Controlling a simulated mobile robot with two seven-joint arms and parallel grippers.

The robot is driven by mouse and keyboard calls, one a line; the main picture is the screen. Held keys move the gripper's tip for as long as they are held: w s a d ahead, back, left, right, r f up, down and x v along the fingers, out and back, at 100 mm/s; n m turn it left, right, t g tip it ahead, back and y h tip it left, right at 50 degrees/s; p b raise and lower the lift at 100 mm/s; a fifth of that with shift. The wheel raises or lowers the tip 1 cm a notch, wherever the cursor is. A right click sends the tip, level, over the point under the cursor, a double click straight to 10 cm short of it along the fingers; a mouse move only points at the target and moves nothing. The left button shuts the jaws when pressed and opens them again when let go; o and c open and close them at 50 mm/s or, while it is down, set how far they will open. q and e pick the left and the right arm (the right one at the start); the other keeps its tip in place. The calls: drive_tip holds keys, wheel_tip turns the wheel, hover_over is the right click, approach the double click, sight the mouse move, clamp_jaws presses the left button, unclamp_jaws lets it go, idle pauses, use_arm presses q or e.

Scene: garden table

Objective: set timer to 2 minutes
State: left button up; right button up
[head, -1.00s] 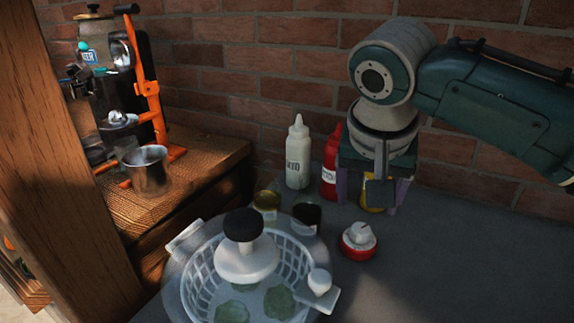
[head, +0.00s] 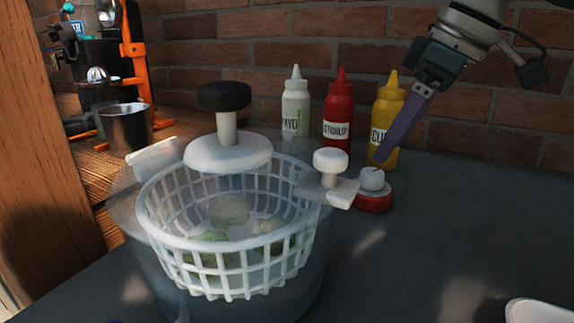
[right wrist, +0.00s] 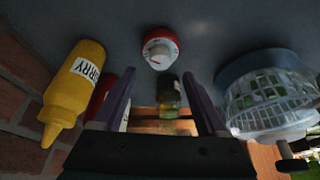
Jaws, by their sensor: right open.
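The timer (head: 373,198) is a small red disc with a white knob, standing on the grey tabletop to the right of the salad spinner. In the right wrist view the timer (right wrist: 160,48) faces me, with its white knob in the middle. My right gripper (head: 382,158) comes down from the upper right, its purple finger slanting toward the timer. In the right wrist view the gripper (right wrist: 161,76) is open, its two purple fingers apart and nothing between them. The timer shows beyond the gap and looks apart from the fingers. The dial marks are too small to read. My left gripper is not in view.
The salad spinner (head: 150,215) with a white basket stands left of the timer, its crank knob (head: 331,160) close by. Mayo (head: 295,105), ketchup (head: 338,112) and curry (head: 388,105) bottles stand behind. A metal cup (head: 126,127) is at left. The right tabletop is mostly clear.

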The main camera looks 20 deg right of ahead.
sight(374, 171)
drive_tip(key=x, duration=0.5)
drive_tip(key=shift+f+b, duration=0.2)
drive_tip(key=shift+b, duration=0.15)
drive_tip(key=shift+r, duration=0.1)
clamp_jaws()
